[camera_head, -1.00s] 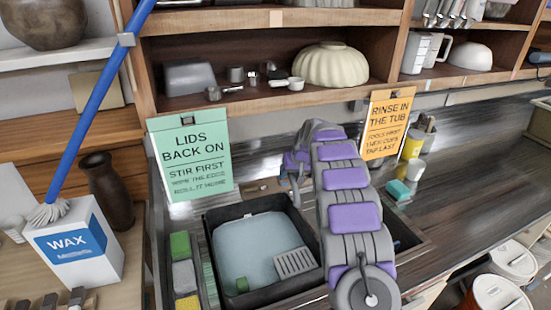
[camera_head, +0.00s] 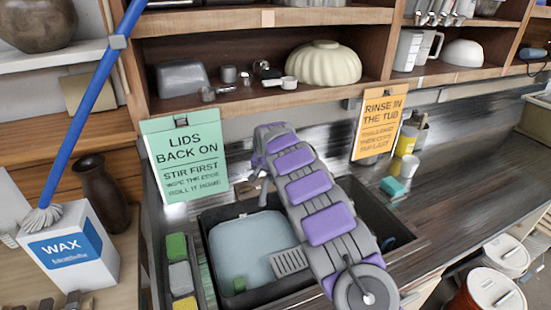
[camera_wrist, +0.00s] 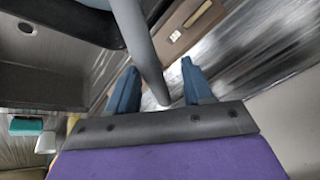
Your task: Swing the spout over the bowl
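The grey spout (camera_wrist: 142,50) is a curved tube in the wrist view, passing between the two blue-grey fingers of my gripper (camera_wrist: 160,80). The fingers are open, with a gap on both sides of the tube. In the head view part of the spout (camera_head: 263,192) shows left of my gripper (camera_head: 266,145), which is behind the sink; my arm hides the rest.
A wax box (camera_head: 75,250) is at left. The counter at right is mostly clear.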

